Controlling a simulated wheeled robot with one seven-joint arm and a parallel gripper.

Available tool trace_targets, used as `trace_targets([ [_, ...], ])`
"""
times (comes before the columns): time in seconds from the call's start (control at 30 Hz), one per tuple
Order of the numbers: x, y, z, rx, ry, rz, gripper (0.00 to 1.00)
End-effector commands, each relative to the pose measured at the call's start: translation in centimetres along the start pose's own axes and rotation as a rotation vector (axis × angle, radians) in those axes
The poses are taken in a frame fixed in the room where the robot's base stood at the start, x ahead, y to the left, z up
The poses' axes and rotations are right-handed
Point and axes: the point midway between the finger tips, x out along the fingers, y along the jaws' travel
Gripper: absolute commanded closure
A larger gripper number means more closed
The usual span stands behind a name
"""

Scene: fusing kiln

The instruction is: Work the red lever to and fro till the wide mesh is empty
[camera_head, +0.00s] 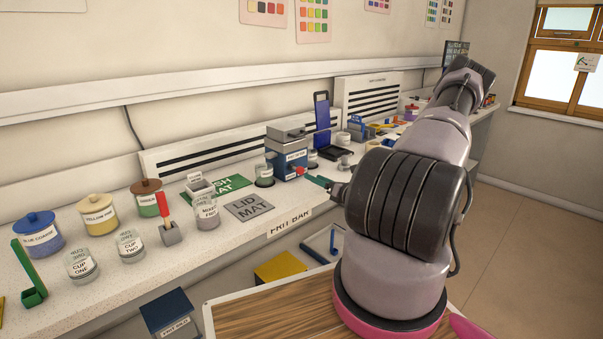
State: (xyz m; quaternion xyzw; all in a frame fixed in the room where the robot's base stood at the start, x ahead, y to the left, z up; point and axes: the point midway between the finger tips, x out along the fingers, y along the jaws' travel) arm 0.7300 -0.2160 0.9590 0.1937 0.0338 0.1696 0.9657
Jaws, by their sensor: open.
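A blue-and-grey machine (287,152) with a white front label stands on the bench against the wall. A small red part (299,170), apparently the lever's end, shows low on its right side. My gripper (318,181) is partly seen as a green tip just right of the red part; it is open. A contact between them cannot be made out. My arm hides the rest of the gripper. No mesh can be clearly picked out, and the inside of the machine is hidden, so its contents cannot be told.
A clear jar (264,175) stands left of the machine. A labelled jar (206,212) and a red-handled tool (161,205) stand farther left. A blue upright panel (322,122) rises behind.

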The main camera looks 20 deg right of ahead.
Motion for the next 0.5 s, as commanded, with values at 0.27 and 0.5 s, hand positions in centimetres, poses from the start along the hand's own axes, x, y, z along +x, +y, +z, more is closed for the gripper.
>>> trace_targets([
  [0.27, 5.4, 0.1, 0.0, -0.003, -0.001, 0.003, 0.35],
  [0.5, 7.8, 0.0, 0.0, -0.004, 0.001, 0.001, 0.35],
])
